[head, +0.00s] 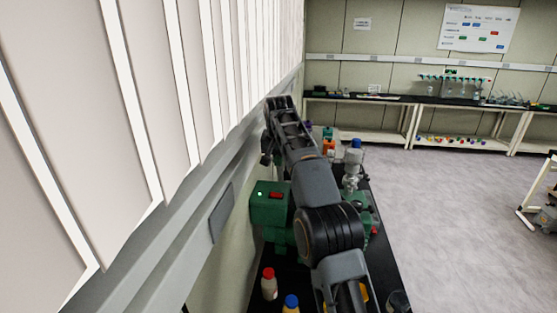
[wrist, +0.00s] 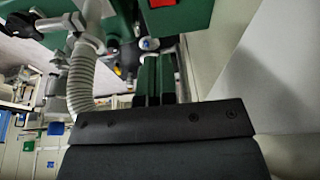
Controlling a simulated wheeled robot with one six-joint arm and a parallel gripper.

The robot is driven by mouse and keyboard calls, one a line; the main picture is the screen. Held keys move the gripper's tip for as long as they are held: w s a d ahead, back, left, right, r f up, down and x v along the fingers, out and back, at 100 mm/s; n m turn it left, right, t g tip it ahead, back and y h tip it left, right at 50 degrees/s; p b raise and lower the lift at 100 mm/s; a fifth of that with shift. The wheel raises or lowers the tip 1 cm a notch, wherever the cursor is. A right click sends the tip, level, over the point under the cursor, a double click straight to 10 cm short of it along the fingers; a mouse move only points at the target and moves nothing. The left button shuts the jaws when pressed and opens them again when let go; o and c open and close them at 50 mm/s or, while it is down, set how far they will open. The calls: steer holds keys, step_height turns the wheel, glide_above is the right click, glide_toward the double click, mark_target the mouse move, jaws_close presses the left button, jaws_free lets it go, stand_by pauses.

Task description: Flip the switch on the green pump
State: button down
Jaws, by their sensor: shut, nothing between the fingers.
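The green pump (head: 257,211) stands on the dark bench against the left wall, partly hidden behind my arm in the head view. Its box carries a red switch (head: 275,195) on top, with a small lit green lamp to its left. In the wrist view the red switch (wrist: 162,3) shows only at the top edge, on the green box (wrist: 182,17). My gripper (wrist: 158,60) is shut and empty, with its fingers apart from the switch. In the head view my arm reaches past the pump, and the fingertips cannot be made out.
A red-capped bottle (head: 269,284) and a blue-capped bottle (head: 291,304) stand in front of the pump. A ribbed grey hose (wrist: 82,80) runs close to the left of my gripper. Clear glassware (head: 351,175) stands right of my arm. The wall and slatted blinds close off the left.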

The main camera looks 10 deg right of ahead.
steer(key=s+d+f+n+b, duration=0.1)
steer(key=s+d+n+b, duration=0.15)
steer(key=s, duration=1.45)
steer(key=s+f+n+t+b, duration=0.1)
steer(key=s+f+b, duration=0.1)
steer(key=s+f, duration=1.2)
steer(key=s, duration=0.4)
steer(key=shift+s+d+f+y, duration=0.25)
steer(key=shift+d+f+y, duration=0.05)
steer(key=shift+d+f, duration=0.05)
steer(key=shift+a, duration=0.1)
